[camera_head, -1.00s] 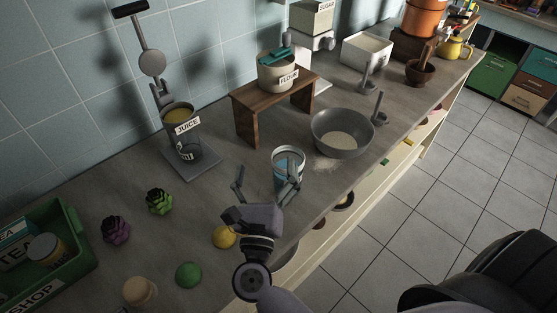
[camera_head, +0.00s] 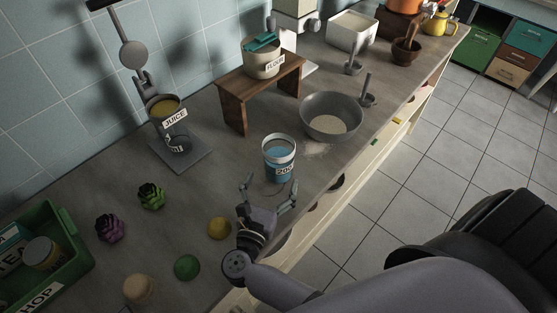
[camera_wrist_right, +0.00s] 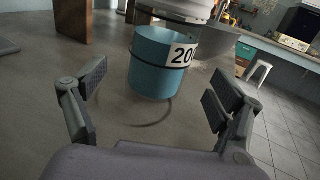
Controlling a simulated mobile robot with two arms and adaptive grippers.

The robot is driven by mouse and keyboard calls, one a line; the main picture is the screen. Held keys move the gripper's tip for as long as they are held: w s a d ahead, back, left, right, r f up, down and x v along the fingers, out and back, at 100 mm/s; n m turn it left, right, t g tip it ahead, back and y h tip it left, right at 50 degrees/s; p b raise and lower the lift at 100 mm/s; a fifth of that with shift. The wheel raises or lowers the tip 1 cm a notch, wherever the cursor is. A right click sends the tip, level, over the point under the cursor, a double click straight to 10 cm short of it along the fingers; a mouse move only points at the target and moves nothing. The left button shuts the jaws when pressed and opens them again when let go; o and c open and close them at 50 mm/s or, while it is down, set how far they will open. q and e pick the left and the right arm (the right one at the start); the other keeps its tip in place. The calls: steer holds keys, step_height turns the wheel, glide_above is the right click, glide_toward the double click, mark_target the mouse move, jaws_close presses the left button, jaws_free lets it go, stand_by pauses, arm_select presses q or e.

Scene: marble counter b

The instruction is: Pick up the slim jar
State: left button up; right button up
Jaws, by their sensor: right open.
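In the right wrist view the jar (camera_wrist_right: 152,62) is just beyond the fingers, a little right of centre. My right gripper (camera_head: 270,184) is open and empty, on the near side of the jar, with its fingers spread toward it. The jar does not appear to be between the fingertips. My left gripper is not clearly seen.
A grey bowl (camera_head: 331,122) stands behind and right of the jar, and a wooden stand (camera_head: 234,101) behind it. A yellow ball (camera_head: 219,228) and a green ball (camera_head: 187,267) lie left of my right gripper. The counter's front edge is close on the right.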

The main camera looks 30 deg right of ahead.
mark_target(274, 174)
steer(key=p+x, duration=0.2)
steer(key=x, duration=0.3)
steer(key=shift+w+d+r, duration=0.15)
steer(key=shift+w+r, duration=0.05)
steer(key=shift+w+d+f, duration=0.15)
steer(key=shift+w+d, duration=0.1)
steer(key=shift+c, duration=0.7)
steer(key=c, duration=1.4)
steer(key=shift+c, duration=0.9)
